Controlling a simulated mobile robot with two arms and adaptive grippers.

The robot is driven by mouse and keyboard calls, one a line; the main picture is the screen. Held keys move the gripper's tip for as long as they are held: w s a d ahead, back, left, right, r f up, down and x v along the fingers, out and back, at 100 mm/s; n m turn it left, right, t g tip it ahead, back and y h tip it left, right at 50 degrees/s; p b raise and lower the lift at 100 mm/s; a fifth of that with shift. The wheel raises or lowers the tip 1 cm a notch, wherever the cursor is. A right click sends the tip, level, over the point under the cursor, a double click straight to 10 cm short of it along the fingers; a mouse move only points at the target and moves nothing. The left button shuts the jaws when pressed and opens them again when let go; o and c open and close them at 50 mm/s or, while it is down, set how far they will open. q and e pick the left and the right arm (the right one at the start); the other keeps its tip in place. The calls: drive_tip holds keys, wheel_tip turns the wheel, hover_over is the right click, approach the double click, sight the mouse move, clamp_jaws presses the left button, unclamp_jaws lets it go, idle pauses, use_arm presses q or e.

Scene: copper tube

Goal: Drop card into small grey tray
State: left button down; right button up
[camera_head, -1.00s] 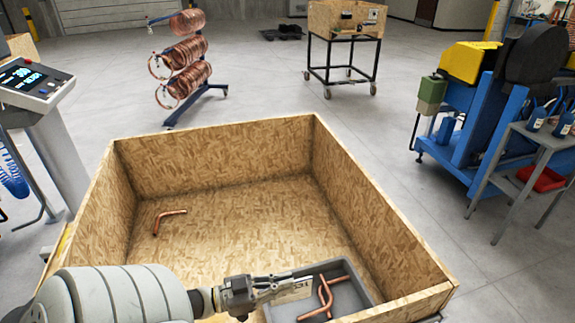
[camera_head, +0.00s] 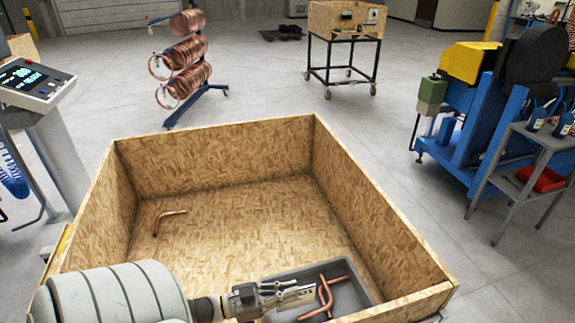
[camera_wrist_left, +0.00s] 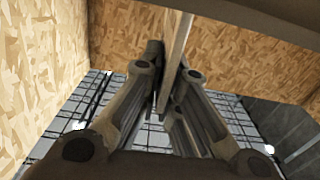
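The small grey tray (camera_head: 287,273) sits inside the wooden crate, at its near right corner. Bent copper tube pieces (camera_head: 325,295) lie in it. My left gripper (camera_head: 283,292) reaches in from the left over the tray's left part. It is shut on a pale card (camera_head: 300,296), which juts right over the tray toward the tubes. In the left wrist view the card shows nearly edge-on as a thin strip (camera_wrist_left: 176,45) between the fingers (camera_wrist_left: 168,85). I cannot tell whether the card touches the tray. My right gripper is not in view.
The wooden crate (camera_head: 215,160) has raised walls around the tray. One bent copper tube (camera_head: 165,219) lies on its floor at left; the rest of the floor is clear. A control panel (camera_head: 40,85) stands left, and a blue machine (camera_head: 475,140) right.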

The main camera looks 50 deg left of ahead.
use_arm(q)
drive_tip(key=shift+f+b, duration=0.3)
drive_tip(key=shift+f, duration=0.25)
drive_tip(key=c, duration=1.6)
unclamp_jaws()
drive_tip(key=shift+c, duration=0.2)
drive_tip(key=shift+r, duration=0.15)
drive_tip(key=shift+r+p, duration=0.3)
drive_tip(key=shift+p, duration=0.05)
drive_tip(key=shift+r+p, duration=0.4)
drive_tip(key=shift+r, duration=0.15)
drive_tip(key=v, duration=1.2)
drive_tip(key=shift+f, duration=0.4)
drive_tip(key=shift+r+p, duration=0.1)
drive_tip(key=shift+p, duration=0.2)
